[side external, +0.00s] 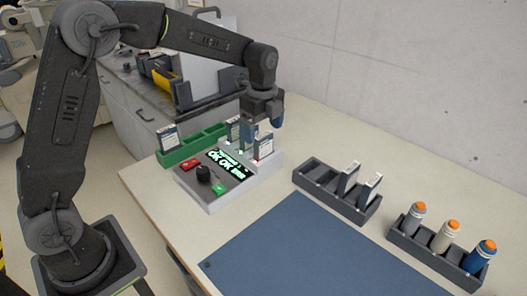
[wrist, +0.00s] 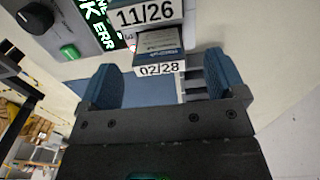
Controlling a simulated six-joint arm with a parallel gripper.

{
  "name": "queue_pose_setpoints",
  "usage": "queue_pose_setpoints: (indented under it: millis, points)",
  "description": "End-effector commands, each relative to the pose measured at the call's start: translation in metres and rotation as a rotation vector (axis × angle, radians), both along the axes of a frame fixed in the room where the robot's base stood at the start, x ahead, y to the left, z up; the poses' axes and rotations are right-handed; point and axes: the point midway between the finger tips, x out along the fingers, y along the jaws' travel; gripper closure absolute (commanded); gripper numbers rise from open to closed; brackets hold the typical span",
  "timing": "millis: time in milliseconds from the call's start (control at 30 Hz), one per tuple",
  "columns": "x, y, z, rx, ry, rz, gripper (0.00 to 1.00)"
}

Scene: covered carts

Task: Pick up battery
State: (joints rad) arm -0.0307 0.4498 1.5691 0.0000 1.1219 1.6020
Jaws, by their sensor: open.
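My gripper (side external: 262,122) is open above the right part of the grey tester (side external: 214,200). In the wrist view its two blue fingers (wrist: 160,78) stand apart. A battery labelled 02/28 (wrist: 160,68) shows at the gap between them, with no finger visibly touching it. Another battery labelled 11/26 (wrist: 146,15) is just beyond it. In the side view, a battery with a white label (side external: 263,147) stands upright at the tester's right end, and another (side external: 235,129) stands farther left, partly hidden by my gripper. The tester's display (side external: 228,163) is lit green and includes "OK" and "ERR".
A green rack (side external: 205,143) holds one battery (side external: 168,137) at its left. A dark rack (side external: 318,184) holds two batteries (side external: 371,186) at its right. Several orange-capped bottles (side external: 446,236) stand in another dark rack (side external: 425,256). The blue mat (side external: 310,245) is clear.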

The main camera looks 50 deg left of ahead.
Motion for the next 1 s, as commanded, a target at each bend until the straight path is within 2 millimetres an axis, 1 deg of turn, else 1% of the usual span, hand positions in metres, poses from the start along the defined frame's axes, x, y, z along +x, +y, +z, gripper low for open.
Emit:
queue_pose_setpoints:
  millis: [67, 233, 333, 467, 667, 1000]
  points:
    - [-0.001, -0.001, -0.006, 0.0, 0.003, 0.0, 0.11]
    - [-0.002, -0.006, -0.032, 0.0, 0.005, 0.0, 0.11]
    - [-0.002, -0.006, -0.044, 0.0, 0.004, 0.001, 0.11]
    - [-0.002, -0.006, -0.052, 0.001, 0.001, 0.002, 0.11]
    - [-0.002, -0.005, -0.052, 0.001, 0.0, 0.002, 0.11]
    - [-0.002, -0.005, -0.052, 0.001, 0.0, 0.002, 0.42]
